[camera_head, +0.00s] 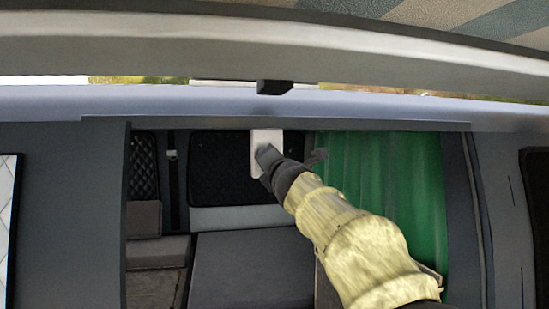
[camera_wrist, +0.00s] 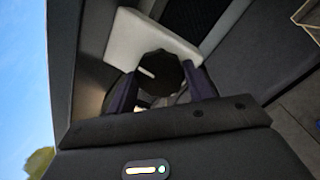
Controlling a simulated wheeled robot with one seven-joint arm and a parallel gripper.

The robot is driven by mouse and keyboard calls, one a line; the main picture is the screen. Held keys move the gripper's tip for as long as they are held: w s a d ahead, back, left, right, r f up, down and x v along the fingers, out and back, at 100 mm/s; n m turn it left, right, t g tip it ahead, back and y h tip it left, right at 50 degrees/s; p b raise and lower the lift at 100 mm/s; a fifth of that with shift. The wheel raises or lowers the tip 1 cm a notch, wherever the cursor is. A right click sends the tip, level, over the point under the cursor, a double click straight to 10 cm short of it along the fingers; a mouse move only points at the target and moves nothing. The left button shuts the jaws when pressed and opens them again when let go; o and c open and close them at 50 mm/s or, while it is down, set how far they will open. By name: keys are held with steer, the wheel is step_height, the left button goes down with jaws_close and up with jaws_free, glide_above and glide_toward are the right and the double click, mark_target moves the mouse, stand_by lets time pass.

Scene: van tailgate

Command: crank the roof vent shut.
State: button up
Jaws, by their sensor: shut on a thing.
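A black faceted knob (camera_wrist: 165,76) with a white line on it sits in front of a white housing (camera_wrist: 150,36) in the wrist view. My gripper (camera_wrist: 161,88) is shut on the knob, with one dark finger on each side of it. In the head view the white housing (camera_head: 265,136) hangs below the upper edge of the van opening. My gripper (camera_head: 268,156) covers its lower part there and hides the knob. The vent itself cannot be made out in either view.
The raised tailgate (camera_head: 150,52) spans the top, with a black latch (camera_head: 275,87) at its edge. A green curtain (camera_head: 400,185) hangs at the right, behind my arm. A grey cushioned bench (camera_head: 245,265) lies below. Dark quilted panels (camera_head: 228,168) stand at the back.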

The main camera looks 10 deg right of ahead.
steer(key=shift+s+r+n, duration=0.15)
steer(key=shift+r+n, duration=0.25)
steer(key=o, duration=1)
steer(key=shift+f, duration=0.2)
steer(key=shift+a+f, duration=0.1)
